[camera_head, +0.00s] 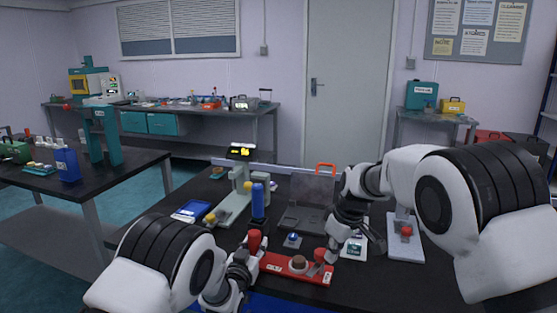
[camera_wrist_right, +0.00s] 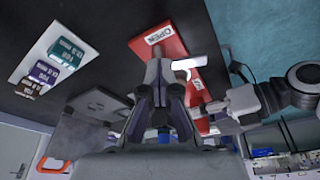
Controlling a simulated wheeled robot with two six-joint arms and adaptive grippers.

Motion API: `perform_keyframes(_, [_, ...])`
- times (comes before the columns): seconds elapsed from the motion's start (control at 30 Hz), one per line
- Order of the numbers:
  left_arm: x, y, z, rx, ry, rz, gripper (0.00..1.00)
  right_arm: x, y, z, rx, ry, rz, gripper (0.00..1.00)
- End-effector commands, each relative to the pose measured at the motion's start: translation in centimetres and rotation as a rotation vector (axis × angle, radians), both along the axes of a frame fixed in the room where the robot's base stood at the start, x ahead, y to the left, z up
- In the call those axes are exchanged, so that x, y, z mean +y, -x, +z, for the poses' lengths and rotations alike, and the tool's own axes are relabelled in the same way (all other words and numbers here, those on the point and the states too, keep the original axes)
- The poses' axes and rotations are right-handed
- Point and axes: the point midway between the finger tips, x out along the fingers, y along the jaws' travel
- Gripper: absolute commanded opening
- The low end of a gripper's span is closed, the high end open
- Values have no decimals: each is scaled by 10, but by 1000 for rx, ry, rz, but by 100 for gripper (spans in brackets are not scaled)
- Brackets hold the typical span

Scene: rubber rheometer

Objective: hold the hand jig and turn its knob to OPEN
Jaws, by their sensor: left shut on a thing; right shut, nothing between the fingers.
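Behind the jig stand a grey case (camera_head: 306,218), a small blue-topped piece (camera_head: 292,239) and a pale green press (camera_head: 236,200) with a blue cylinder (camera_head: 257,200). A labelled sample card (camera_head: 354,248) and white stand (camera_head: 405,244) lie to the right.

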Motion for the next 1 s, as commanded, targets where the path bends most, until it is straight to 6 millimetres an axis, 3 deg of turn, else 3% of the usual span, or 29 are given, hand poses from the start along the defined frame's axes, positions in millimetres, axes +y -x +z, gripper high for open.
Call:
perform_keyframes(0.57, [0,0,-1,1,0,0,0,-6,5,3,-2,0,1,0])
perform_keyframes(1.0, [0,0,-1,1,0,1,0,-6,5,58,-2,0,1,0])
